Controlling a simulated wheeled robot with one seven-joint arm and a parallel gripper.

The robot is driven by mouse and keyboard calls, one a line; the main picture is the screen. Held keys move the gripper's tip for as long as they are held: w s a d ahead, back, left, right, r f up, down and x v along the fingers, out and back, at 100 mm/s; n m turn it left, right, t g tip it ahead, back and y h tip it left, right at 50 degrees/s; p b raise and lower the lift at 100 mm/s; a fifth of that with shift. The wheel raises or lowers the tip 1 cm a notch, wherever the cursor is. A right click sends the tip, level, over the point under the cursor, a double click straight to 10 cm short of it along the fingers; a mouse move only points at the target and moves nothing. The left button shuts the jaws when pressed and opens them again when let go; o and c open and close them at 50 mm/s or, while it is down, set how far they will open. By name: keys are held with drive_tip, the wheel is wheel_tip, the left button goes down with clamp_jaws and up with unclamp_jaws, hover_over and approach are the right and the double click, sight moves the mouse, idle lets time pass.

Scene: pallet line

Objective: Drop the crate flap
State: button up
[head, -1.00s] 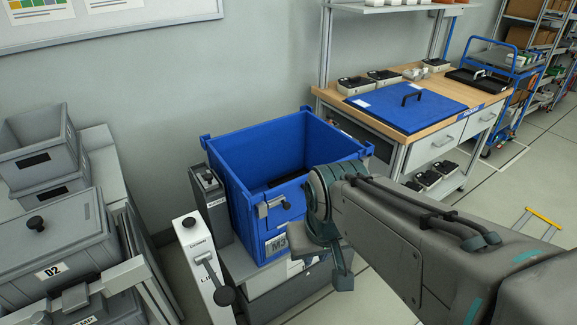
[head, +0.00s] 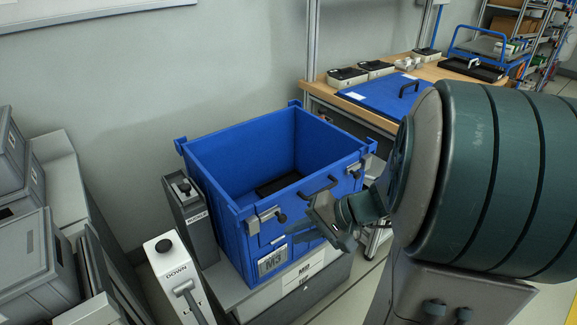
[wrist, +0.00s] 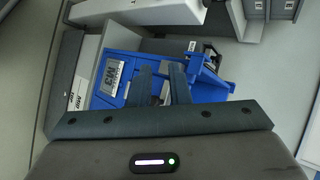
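The blue crate (head: 205,160) stands open-topped, labelled M3, with a dark item (head: 280,182) on its floor. Its front flap (head: 300,212) is upright and has a black handle (head: 318,186) near the top. A left latch (head: 264,216) and a right latch (head: 357,168) sit at the flap's upper corners; whether they are fastened is unclear. My gripper (head: 322,222) is just in front of the flap, below the handle. In the wrist view my gripper (wrist: 158,72) has its two fingers apart, with blue crate surface behind them. Contact cannot be told.
A grey stand (head: 325,285) is under the crate. A white lever post marked DOWN (head: 178,275) and a dark grey post (head: 190,220) stand left of it. Grey bins (head: 35,265) fill the left. A workbench holds a blue lid (head: 375,98) behind right.

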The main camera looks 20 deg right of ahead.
drive_tip(key=w+d+f+m+t+b, duration=0.25)
drive_tip(key=w+d+t, duration=0.2)
drive_tip(key=d, duration=0.25)
drive_tip(key=m+t+h+b, duration=0.2)
drive_tip(key=m+t+h, duration=0.2)
drive_tip(key=m+t, duration=0.1)
approach(322, 189)
drive_tip(key=x, duration=1)
drive_tip(key=shift+f+p, duration=0.35)
clamp_jaws()
